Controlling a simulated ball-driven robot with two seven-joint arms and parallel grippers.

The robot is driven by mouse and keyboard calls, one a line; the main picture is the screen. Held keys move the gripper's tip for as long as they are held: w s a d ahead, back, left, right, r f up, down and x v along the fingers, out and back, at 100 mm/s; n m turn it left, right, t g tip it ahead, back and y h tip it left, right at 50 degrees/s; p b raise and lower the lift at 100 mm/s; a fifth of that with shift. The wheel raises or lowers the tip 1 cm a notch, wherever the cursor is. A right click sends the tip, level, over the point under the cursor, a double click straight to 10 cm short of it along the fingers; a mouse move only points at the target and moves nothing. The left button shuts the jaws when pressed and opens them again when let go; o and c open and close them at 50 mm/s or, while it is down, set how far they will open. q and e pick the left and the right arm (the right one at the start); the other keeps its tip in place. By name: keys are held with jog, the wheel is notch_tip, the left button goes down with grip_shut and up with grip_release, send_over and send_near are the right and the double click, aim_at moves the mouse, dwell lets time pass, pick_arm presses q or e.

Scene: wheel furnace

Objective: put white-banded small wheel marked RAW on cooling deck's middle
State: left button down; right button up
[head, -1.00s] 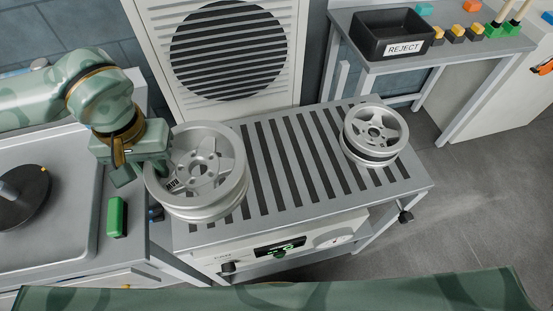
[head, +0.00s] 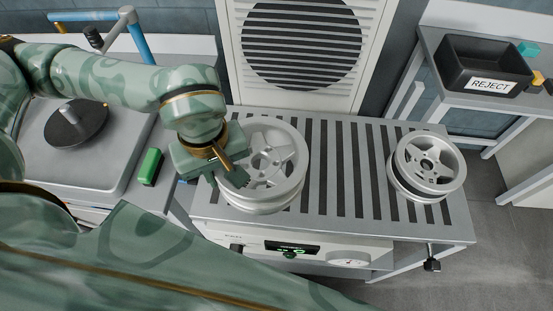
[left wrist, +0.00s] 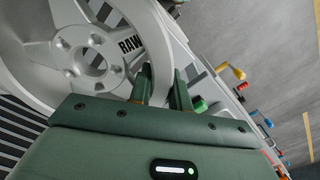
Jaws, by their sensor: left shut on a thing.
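A pale grey spoked wheel (head: 278,165) is over the left part of the slotted cooling deck (head: 345,208), lying roughly flat. In the left wrist view this wheel (left wrist: 85,55) shows the letters RAW on its face. My left gripper (head: 230,178) is shut on the near left side of its rim; its fingers also show in the left wrist view (left wrist: 163,85). I cannot tell whether the wheel touches the deck. No white band can be made out. A second, smaller-looking wheel (head: 428,163) sits at the deck's right end. My right gripper is not in view.
A louvred panel (head: 300,45) stands behind the deck. A black REJECT bin (head: 484,66) is on a bench at the back right. A grey tray with a dark disc (head: 76,124) and a green block (head: 149,166) are at left. The deck is clear between the wheels.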

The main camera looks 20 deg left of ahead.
pick_arm(q)
jog(key=w+f+b, duration=0.1)
jog(key=w+f, duration=0.2)
jog(key=w, duration=0.1)
jog(key=w+d+f+b, duration=0.1)
jog(key=w+f, duration=0.2)
jog(key=w, duration=0.1)
jog(key=w+d+f+b, duration=0.1)
jog(key=w+f, duration=0.3)
jog(key=w, duration=0.1)
jog(key=shift+d, duration=0.1)
notch_tip(320, 180, down, 3)
jog(key=shift+r+b, duration=0.1)
jog(key=shift+b, duration=0.45)
jog(key=shift+r, duration=0.1)
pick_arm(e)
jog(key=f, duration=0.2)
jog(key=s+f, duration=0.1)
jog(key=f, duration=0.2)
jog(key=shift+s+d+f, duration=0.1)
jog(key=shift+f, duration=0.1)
